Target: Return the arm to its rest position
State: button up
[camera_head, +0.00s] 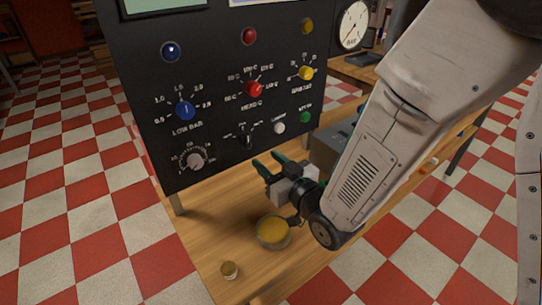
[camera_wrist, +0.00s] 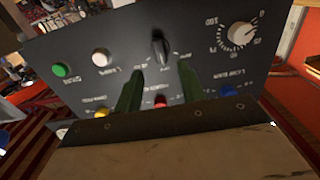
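My gripper (camera_head: 267,159) has green fingers and is held in front of the lower part of a black control panel (camera_head: 215,100). The wrist view shows the two fingers (camera_wrist: 160,75) apart with nothing between them. A black knob (camera_head: 245,139) on the panel is close in front of the fingers; in the wrist view the knob (camera_wrist: 161,49) appears just beyond the gap between the tips. I cannot tell whether the fingers touch the panel. My arm reaches in from the upper right.
The panel carries blue (camera_head: 185,110), red (camera_head: 255,88) and yellow (camera_head: 306,73) knobs, a grey dial (camera_head: 195,160), and white and green buttons. A grey box is behind my arm.

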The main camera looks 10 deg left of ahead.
jog(key=shift+w, duration=0.1)
jog(key=w+d+r+m+h, duration=0.2)
jog(key=w+d+h, duration=0.1)
jog(key=d, duration=0.4)
jog(key=w+d+r+m+h, duration=0.1)
jog(key=w+d+r+h, duration=0.1)
jog(key=d+h, duration=0.3)
jog(key=s+d+r+m+g+h, duration=0.1)
jog(key=s+d+h, duration=0.1)
jog(key=d, duration=0.4)
jog(key=s+d+r+m+g+h, duration=0.1)
jog(key=d+r+m+g, duration=0.1)
jog(key=d, duration=0.5)
jog(key=s+d+r+m+g+h, duration=0.1)
jog(key=s+d+r+m+g, duration=0.1)
jog(key=s+d, duration=0.4)
jog(key=s+d+r+m+g+h, duration=0.1)
jog(key=s+d+g, duration=0.4)
jog(key=s, duration=1.2)
notch_tip(320, 180, up, 2)
jog(key=shift+s+d+m+h, duration=0.2)
jog(key=shift+d+m+h, duration=0.25)
jog(key=shift+d, duration=0.75)
